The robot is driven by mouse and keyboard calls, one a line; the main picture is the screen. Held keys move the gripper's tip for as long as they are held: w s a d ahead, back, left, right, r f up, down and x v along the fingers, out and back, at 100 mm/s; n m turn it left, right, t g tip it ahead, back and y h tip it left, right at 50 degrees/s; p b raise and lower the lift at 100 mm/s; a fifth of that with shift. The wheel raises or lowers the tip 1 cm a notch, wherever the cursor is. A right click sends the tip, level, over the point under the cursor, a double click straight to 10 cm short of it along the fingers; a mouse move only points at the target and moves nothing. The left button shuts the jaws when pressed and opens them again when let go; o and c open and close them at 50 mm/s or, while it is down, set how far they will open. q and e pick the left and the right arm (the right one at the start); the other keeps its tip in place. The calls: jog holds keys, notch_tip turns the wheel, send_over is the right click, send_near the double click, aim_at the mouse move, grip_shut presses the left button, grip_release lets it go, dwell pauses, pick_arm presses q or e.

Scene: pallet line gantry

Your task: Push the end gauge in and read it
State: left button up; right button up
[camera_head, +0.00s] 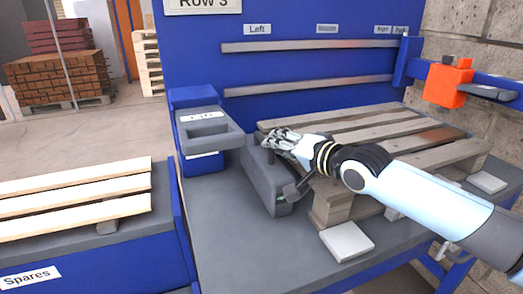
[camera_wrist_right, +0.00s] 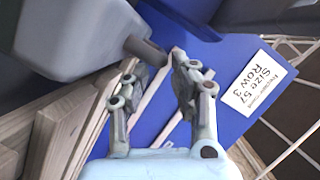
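The end gauge looks to be the grey block (camera_head: 262,186) standing beside the wooden pallet (camera_head: 365,135) on the bench, with a small green patch low on its near end. My right gripper (camera_head: 270,140) is over the top of this block, at the pallet's left end. In the right wrist view a grey housing (camera_wrist_right: 75,35) with a dark stub (camera_wrist_right: 146,51) fills the upper left. My right gripper (camera_wrist_right: 155,68) has its two fingers apart, with nothing held between them; the stub's end is near the fingertips. I cannot tell whether they touch it. My left gripper is out of view.
A grey box on a blue post (camera_head: 205,132) stands just left of the gauge. An orange block (camera_head: 447,84) sits on a blue rail at right. A white pad (camera_head: 346,241) lies on the front bench. Spare boards (camera_head: 75,190) lie at left.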

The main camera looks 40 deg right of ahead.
aim_at(263, 138)
jog(key=b+x, duration=0.1)
jog(key=x, duration=0.4)
jog(key=shift+s+f, duration=0.1)
jog(key=shift+w+b, duration=0.35)
jog(key=shift+w, duration=0.25)
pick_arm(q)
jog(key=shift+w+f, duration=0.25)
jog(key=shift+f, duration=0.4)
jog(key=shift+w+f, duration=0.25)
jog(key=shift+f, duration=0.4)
pick_arm(e)
jog(key=shift+s, duration=0.1)
grip_shut()
